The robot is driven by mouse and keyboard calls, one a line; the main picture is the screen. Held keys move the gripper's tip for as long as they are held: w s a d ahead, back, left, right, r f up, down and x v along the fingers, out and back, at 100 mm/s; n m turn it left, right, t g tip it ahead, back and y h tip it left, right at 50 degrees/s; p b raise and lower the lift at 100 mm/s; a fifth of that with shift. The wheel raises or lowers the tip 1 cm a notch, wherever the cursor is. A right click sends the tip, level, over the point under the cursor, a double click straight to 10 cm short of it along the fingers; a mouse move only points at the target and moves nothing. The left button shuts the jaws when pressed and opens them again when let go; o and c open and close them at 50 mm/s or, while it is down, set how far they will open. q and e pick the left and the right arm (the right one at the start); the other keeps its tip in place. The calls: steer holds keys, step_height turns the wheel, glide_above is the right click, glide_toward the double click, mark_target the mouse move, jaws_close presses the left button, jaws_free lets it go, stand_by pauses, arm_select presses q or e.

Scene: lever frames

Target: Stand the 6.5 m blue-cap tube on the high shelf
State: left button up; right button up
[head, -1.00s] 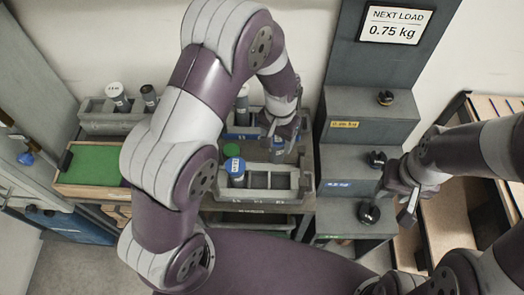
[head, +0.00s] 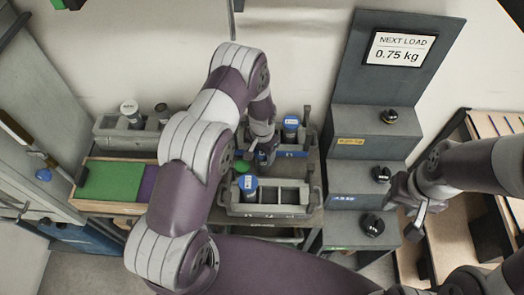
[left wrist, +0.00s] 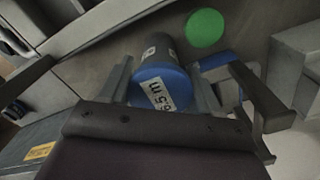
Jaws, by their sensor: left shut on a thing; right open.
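My left gripper (head: 264,152) is at the crates on the bench. The left wrist view shows its fingers (left wrist: 163,92) on either side of a blue-cap tube (left wrist: 160,88), shut on it. The cap's label appears to read 6.5 m, turned around. In the head view the gripper largely hides this tube. Another blue-cap tube (head: 248,186) stands in the grey front crate (head: 265,211). One more blue-topped tube (head: 290,124) stands in the rear blue-fronted crate (head: 292,153). My right gripper (head: 412,200) is open and empty beside the stepped stand. I cannot make out the high shelf for certain.
A grey rack (head: 112,136) holds a white-capped tube (head: 130,110) and a dark one. A green-and-purple tray (head: 112,182) lies before it. Stepped grey blocks (head: 362,158) carry black knobs, below a 0.75 kg sign (head: 399,48). A green disc (left wrist: 205,28) shows beside the held tube.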

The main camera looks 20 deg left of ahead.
arm_select(q)
steer(key=shift+f, duration=0.2)
steer(key=o, duration=1.2)
steer(key=shift+s+r, duration=0.1)
steer(key=shift+s, duration=0.05)
